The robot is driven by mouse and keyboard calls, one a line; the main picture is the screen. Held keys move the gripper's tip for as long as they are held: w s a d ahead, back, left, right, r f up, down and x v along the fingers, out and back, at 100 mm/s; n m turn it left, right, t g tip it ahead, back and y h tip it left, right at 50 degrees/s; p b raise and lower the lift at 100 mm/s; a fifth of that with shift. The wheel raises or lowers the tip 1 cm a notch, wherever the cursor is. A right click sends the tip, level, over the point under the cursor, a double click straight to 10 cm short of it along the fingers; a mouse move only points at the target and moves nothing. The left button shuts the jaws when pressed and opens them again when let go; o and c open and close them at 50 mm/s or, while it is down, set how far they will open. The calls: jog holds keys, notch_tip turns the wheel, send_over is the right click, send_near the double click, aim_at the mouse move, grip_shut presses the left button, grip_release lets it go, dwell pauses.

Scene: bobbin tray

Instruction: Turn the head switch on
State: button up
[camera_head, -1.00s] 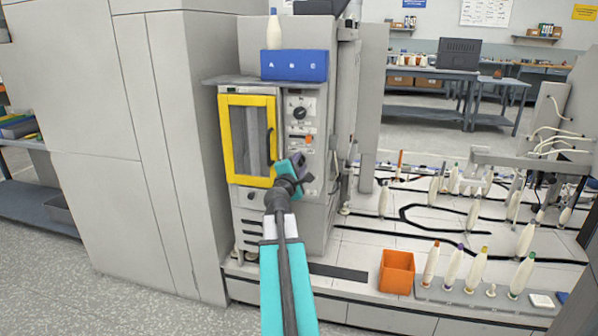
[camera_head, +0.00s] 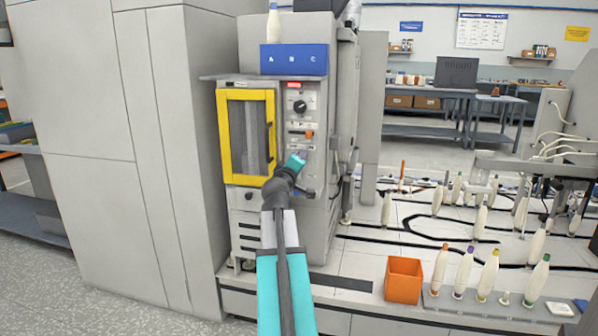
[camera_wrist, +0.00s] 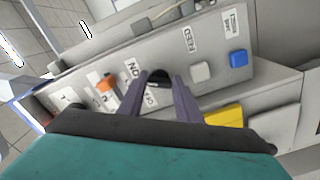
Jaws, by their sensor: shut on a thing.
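A small black switch (camera_wrist: 158,74) sits on the machine's grey control panel (camera_wrist: 100,66), with ON and OFF labels beside it in the wrist view. My gripper (camera_wrist: 158,86) is shut on this switch, its two dark purple fingers on either side of it. In the head view my gripper (camera_head: 303,157) is at the panel, just below an orange switch (camera_head: 308,134). The black switch is hidden there behind the gripper. Its exact angle between ON and OFF is hard to tell.
The orange switch (camera_wrist: 107,84), a white button (camera_wrist: 201,71) and a blue button (camera_wrist: 238,58) are close to my fingers. A yellow-framed door (camera_head: 222,140) stands left of the panel. A blue box (camera_head: 293,61) is on top. An orange bin (camera_head: 403,281) stands lower right.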

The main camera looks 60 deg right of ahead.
jog(key=shift+f+m+b, duration=0.15)
jog(key=shift+m+b, duration=0.65)
jog(key=shift+m, duration=0.2)
jog(key=o, duration=1)
jog(key=shift+o, duration=0.2)
jog(key=shift+a, duration=0.15)
jog(key=b+v, duration=0.5)
jog(key=v, duration=0.8)
